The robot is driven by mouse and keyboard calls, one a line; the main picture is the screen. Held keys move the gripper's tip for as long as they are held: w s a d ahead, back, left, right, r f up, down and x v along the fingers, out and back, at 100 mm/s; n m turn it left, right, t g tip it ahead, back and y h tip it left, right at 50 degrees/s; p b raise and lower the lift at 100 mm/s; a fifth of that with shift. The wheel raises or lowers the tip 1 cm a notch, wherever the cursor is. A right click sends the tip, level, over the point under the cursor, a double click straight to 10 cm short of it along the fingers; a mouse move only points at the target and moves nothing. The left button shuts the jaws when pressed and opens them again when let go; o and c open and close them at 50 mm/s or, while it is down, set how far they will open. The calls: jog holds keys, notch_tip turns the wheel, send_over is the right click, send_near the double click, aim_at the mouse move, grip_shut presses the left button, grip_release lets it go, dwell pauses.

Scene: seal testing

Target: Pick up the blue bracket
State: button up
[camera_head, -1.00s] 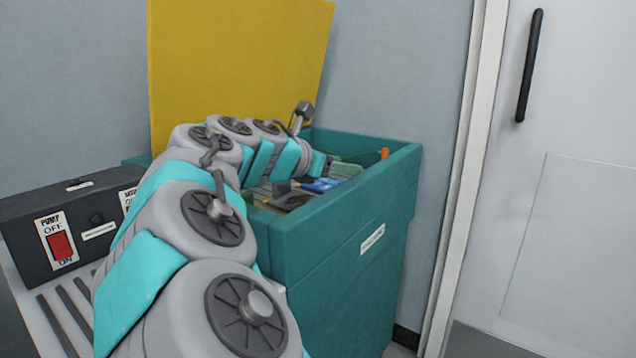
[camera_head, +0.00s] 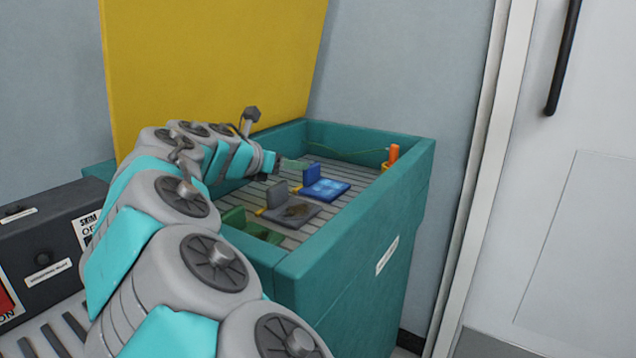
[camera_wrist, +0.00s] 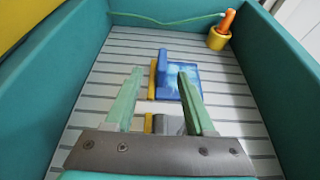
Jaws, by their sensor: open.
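The blue bracket (camera_head: 326,185) lies on the slatted floor of the teal bin (camera_head: 345,241), with one plate flat and one upright. It also shows in the wrist view (camera_wrist: 181,78), just beyond my fingertips, with a yellow piece along its left side. My gripper (camera_wrist: 160,74) is open, its two green fingers apart with nothing held between them. In the head view my gripper (camera_head: 280,165) is at the left inside of the bin, left of the blue bracket, and partly hidden by my arm.
A grey bracket (camera_head: 292,212) lies nearer than the blue one, and a green bracket (camera_head: 250,226) nearer still. An orange plug in a yellow cup (camera_wrist: 221,30) stands in the far right corner, with a green cord along the wall. The bin walls enclose the space.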

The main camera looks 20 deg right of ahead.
aim_at(310, 166)
jog(key=x, duration=0.6)
jog(key=shift+s+d+f+p, duration=0.1)
jog(key=shift+s+d+p, duration=0.1)
jog(key=shift+p, duration=0.1)
grip_shut()
jog(key=shift+a, duration=0.1)
dwell(1.0)
